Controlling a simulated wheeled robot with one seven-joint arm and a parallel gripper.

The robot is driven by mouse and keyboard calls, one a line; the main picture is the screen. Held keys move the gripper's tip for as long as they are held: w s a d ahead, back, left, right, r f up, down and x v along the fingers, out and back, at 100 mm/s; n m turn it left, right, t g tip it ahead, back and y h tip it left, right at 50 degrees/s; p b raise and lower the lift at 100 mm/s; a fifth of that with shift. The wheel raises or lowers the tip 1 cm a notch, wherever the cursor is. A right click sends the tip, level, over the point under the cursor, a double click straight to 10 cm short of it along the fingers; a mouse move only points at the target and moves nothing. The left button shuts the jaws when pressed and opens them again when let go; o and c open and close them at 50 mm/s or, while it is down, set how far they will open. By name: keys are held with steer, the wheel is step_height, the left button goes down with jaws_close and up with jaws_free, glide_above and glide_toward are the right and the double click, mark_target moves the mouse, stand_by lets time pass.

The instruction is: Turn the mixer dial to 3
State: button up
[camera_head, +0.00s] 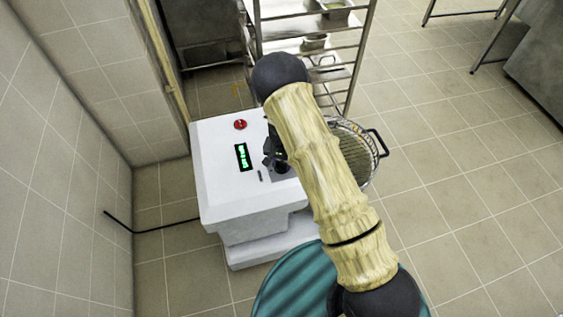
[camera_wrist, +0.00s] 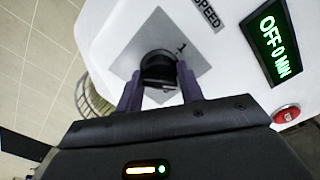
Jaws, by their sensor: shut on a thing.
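The white mixer (camera_head: 225,180) stands at centre-left in the head view, with a lit green display (camera_head: 241,157) on top. In the wrist view the black round dial (camera_wrist: 158,66) sits on a grey square plate beside the word SPEED. A small dark mark, perhaps a 1, shows beside the dial; other numbers are hidden or unreadable. The display (camera_wrist: 270,42) reads OFF 0 MIN. My gripper (camera_wrist: 160,80) has one finger on each side of the dial and is shut on it. In the head view my gripper (camera_head: 273,155) is partly hidden by my arm.
A red button (camera_head: 240,124) sits on the mixer top near the display. A wire-guarded bowl (camera_head: 374,150) is just right of the mixer, partly behind my arm. A metal rack (camera_head: 358,50) stands behind. A tiled wall is at left; tiled floor is open at right.

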mark_target(282, 162)
steer(key=m, duration=0.6)
steer(key=shift+r+p, duration=0.1)
steer(key=shift+p, duration=0.3)
steer(key=m+p, duration=0.1)
steer(key=m, duration=0.6)
steer(key=o, duration=1)
step_height(282, 162, up, 17)
steer(key=shift+r+b, duration=0.15)
steer(key=shift+b, duration=0.3)
